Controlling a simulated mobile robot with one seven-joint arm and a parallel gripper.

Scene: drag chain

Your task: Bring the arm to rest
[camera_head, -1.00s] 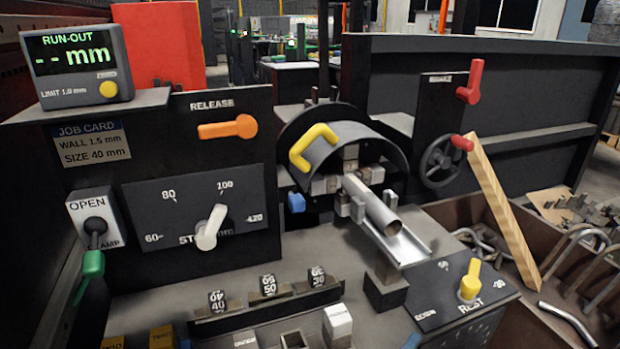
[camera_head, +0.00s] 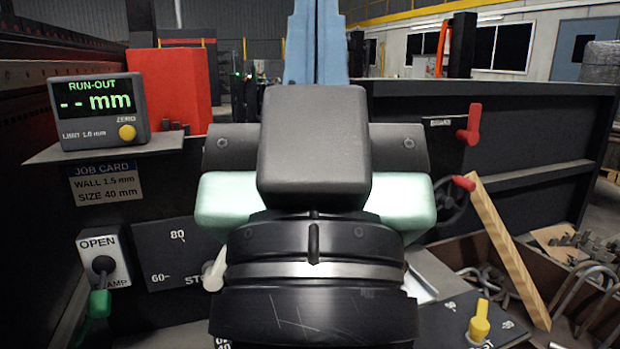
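My own arm (camera_head: 312,265) fills the middle of the head view, close to the camera. It shows as dark rounded links with a silver band, pale green parts on both sides and a dark block on top. I cannot make out my gripper or its fingertips in this view. The arm hides the orange release lever, the machine's chuck with its yellow handle, most of the tube and its trough, and most of the bench front.
The run-out display (camera_head: 97,112) reads "-- mm" on a shelf at left. The clamp switch with green handle (camera_head: 99,304) is below. At right are a red lever (camera_head: 469,125), a wooden bar (camera_head: 508,250), a yellow rest knob (camera_head: 479,321) and a bin of bent tubes (camera_head: 575,315).

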